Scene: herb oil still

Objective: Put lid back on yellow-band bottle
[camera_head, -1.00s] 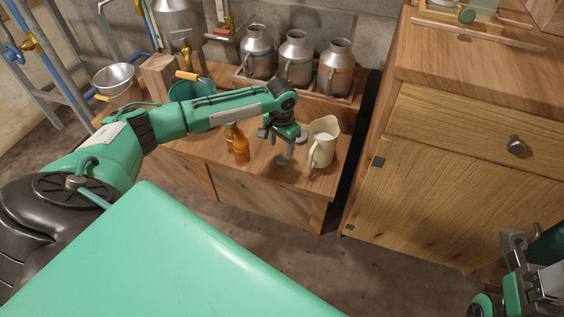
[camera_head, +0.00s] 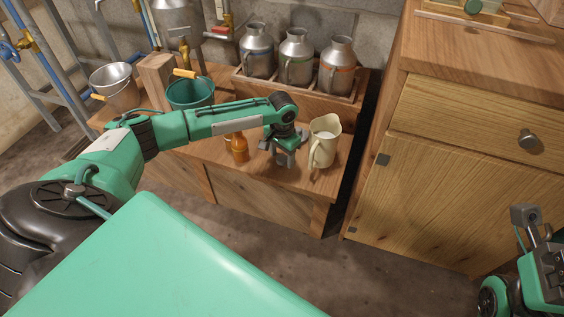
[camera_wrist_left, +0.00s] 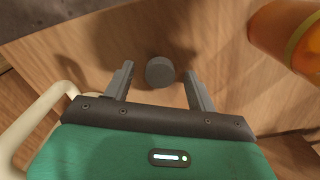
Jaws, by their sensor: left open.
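A small dark grey round lid (camera_wrist_left: 160,72) lies on the wooden bench top, seen from above in the left wrist view. My left gripper (camera_wrist_left: 159,70) is open over it, with a finger on each side and a gap to both. In the head view the left gripper (camera_head: 284,156) points down at the bench, between an amber bottle and a jug. The amber bottle (camera_head: 239,150) stands to its left, its top partly hidden by my arm. In the left wrist view the bottle (camera_wrist_left: 282,32) shows a yellowish band at the upper right. My right gripper (camera_head: 530,235) is partly visible at the right edge.
A cream jug (camera_head: 324,142) stands close right of the left gripper. A crate (camera_head: 300,88) with several metal cans stands behind. A green bucket (camera_head: 190,92), a wooden block (camera_head: 157,80) and a metal bucket (camera_head: 116,84) are at the back left. A wooden cabinet (camera_head: 450,170) stands right.

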